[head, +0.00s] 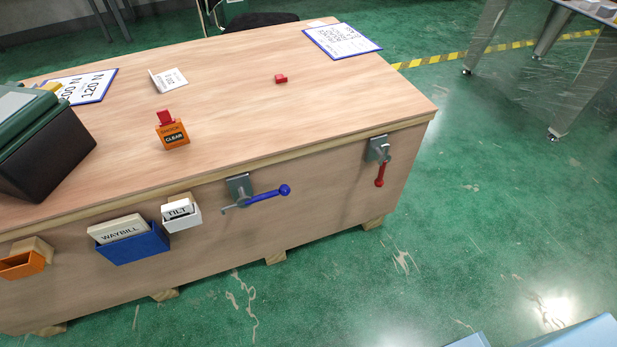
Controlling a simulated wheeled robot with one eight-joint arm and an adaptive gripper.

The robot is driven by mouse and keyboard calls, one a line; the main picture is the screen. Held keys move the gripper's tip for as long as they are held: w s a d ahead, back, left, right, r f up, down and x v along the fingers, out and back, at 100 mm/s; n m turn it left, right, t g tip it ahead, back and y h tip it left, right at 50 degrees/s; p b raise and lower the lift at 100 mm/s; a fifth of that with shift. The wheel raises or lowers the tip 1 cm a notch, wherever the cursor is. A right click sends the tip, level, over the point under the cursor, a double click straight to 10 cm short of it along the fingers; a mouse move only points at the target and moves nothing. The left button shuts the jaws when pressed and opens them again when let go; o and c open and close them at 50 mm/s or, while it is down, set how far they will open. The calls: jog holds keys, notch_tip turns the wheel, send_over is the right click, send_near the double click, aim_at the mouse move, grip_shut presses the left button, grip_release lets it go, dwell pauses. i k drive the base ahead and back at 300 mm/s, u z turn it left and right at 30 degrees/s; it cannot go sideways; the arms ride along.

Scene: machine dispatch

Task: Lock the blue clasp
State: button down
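The blue clasp (268,195) is on the front side of a large wooden crate (330,170), just below the lid edge. Its grey metal plate is fixed near the lid, and its blue lever with a round knob sticks out to the right, close to level and slightly raised. A grey hook end points left from the plate. A second clasp with a red lever (380,174) is further right on the same side; its lever hangs down. My gripper is not in view.
On the lid are an orange block marked CLEAR (172,135), a small red piece (281,78), a folded card (168,80) and printed sheets. A dark green case (40,140) stands at left. Bins, including a blue WAYBILL bin (135,246), hang left of the clasp.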

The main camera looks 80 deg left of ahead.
aim_at(244, 202)
jog(key=u, duration=3.45)
jog(key=k, duration=0.6)
jog(key=u, duration=0.25)
jog(key=i, duration=0.5)
